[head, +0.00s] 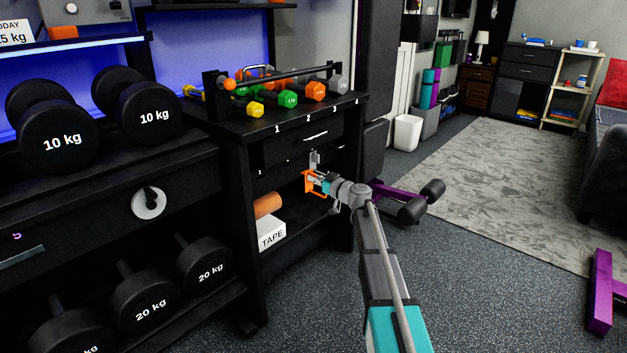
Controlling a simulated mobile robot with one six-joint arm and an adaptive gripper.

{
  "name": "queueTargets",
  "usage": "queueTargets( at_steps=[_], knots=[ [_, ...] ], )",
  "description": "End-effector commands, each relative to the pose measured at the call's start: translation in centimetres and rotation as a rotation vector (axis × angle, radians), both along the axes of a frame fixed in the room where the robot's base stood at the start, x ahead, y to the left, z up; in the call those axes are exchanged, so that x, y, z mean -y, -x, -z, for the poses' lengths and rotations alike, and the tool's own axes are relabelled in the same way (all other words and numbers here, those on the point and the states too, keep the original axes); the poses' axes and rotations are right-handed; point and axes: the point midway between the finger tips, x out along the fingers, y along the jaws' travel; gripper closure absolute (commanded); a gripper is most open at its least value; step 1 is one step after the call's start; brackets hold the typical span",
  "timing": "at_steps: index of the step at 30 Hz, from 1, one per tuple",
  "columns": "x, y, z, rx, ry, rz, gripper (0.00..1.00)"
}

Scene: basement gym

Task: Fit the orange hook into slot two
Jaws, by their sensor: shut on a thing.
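My gripper (320,184) is in front of the open bay of the black rack, below its drawer. It is shut on the orange hook (309,188), a small angular orange piece at its tip. A small grey piece (314,160) shows just above the hook, under the drawer; I cannot tell if they touch. The numbers 1 to 4 run along the rack's top front edge (318,126). Another 1 shows lower, left of the hook. I cannot make out slot two or any label 2 on that lower level.
Small coloured dumbbells (289,98) lie on the rack top. A white TAPE box (271,234) and an orange roll (267,205) sit in the bay. Large black dumbbells (152,105) stand at left. A purple piece of equipment (405,196) lies behind my arm.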

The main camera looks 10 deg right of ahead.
Motion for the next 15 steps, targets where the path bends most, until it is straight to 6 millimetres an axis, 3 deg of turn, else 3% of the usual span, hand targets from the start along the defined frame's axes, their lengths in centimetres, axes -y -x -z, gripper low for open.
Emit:
queueTargets(
  at_steps=[15],
  knots=[
    [-2.2, -2.8, 0.0, 0.0, 0.0, -0.002, 1.0]
  ],
)
